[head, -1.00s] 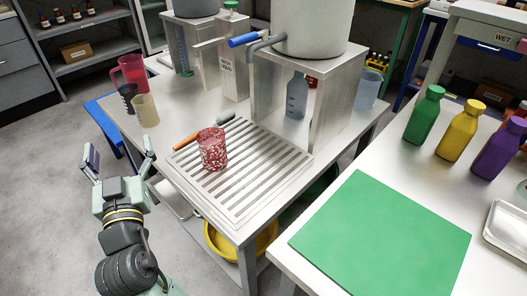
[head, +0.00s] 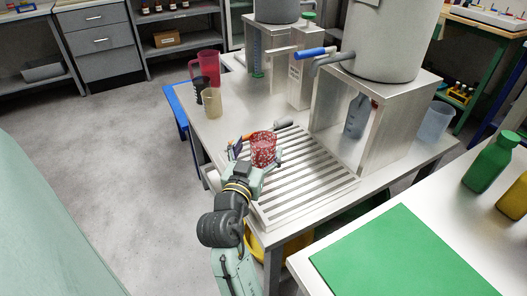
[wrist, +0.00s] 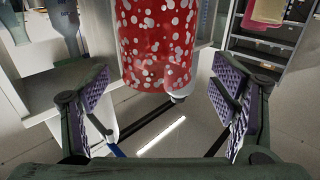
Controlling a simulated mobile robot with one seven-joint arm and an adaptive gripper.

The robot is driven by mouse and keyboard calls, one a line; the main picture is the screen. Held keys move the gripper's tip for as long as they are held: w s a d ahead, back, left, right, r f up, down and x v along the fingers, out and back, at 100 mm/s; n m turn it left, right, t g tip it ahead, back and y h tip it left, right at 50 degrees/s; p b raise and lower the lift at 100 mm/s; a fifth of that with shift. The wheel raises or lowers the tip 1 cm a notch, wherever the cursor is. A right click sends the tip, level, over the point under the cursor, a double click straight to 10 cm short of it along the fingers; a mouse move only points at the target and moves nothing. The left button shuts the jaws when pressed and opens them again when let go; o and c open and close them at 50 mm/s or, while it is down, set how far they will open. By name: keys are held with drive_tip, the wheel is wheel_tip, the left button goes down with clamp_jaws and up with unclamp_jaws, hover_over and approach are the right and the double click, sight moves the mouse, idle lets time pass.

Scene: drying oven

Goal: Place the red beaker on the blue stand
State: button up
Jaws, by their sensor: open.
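A red beaker with white speckles (head: 263,148) stands upright on the slatted metal rack at the near side of the table. My gripper (head: 258,161) is open at the beaker, with one finger to its left and one to its right. In the wrist view the beaker (wrist: 157,42) shows at the top middle between the two spread fingers, with gaps on both sides. A blue stand-like piece (head: 176,110) shows at the table's left side, partly hidden by the table.
A red jug (head: 207,68), a dark cup and a beige cup (head: 212,103) stand at the back left. A large tank on a metal stand (head: 378,130) rises at right. A green mat (head: 400,255) lies on the near bench.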

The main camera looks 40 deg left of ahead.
sight(266, 134)
drive_tip(key=x, duration=0.3)
drive_tip(key=shift+w+r+p, duration=0.2)
drive_tip(key=shift+w+p, duration=0.1)
drive_tip(key=shift+p, duration=0.1)
drive_tip(key=c, duration=1.6)
drive_tip(key=shift+r, duration=0.15)
drive_tip(key=s+d+r+p, duration=0.1)
drive_tip(key=s, duration=0.4)
drive_tip(key=s+d+r+p, duration=0.1)
drive_tip(key=s+r, duration=0.1)
drive_tip(key=s, duration=0.3)
drive_tip(key=s+d+r+p, duration=0.1)
drive_tip(key=s+d, duration=0.1)
drive_tip(key=s, duration=0.3)
drive_tip(key=shift+d+r, duration=0.1)
drive_tip(key=shift+r, duration=0.25)
